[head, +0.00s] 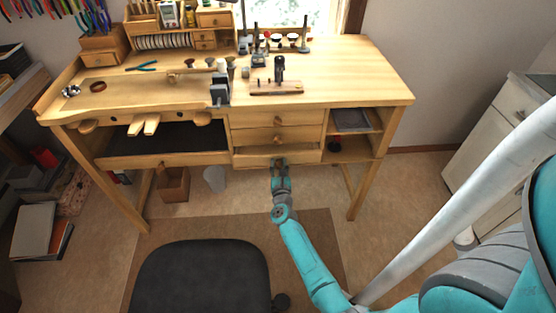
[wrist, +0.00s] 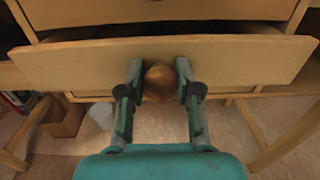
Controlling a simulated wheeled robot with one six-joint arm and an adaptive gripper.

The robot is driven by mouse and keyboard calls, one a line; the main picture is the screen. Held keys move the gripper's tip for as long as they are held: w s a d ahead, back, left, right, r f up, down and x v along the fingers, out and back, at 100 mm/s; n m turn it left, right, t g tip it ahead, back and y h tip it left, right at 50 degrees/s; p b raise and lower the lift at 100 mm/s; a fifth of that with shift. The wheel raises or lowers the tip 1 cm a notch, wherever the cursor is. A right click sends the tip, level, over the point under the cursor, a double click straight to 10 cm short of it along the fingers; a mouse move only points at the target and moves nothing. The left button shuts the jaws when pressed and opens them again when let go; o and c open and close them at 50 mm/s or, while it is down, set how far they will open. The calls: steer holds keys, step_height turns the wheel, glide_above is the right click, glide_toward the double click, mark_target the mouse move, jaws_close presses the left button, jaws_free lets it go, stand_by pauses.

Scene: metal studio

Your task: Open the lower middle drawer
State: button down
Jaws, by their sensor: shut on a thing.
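The lower middle drawer (head: 250,159) is the bottom one of the stack under the workbench top. Its pale wooden front (wrist: 235,58) fills the upper part of the wrist view. A dark gap shows above its top edge, so it appears to stand slightly out from the frame. My gripper (head: 279,164) is at the middle of this front. In the wrist view my gripper (wrist: 158,68) has one finger on each side of the round wooden knob (wrist: 159,84) and is shut on it. The drawer's inside is hidden.
The workbench (head: 345,80) carries a vise (head: 220,90) and small tools. Two drawers with knobs, upper (head: 250,119) and middle (head: 250,136), sit above. A black chair seat (head: 200,278) stands in front at left. A wooden box (head: 173,186) and pale bin (head: 214,179) are underneath.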

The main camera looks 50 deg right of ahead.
steer(key=v, duration=2)
steer(key=c, duration=0.8)
jaws_free()
steer(key=v, duration=1.2)
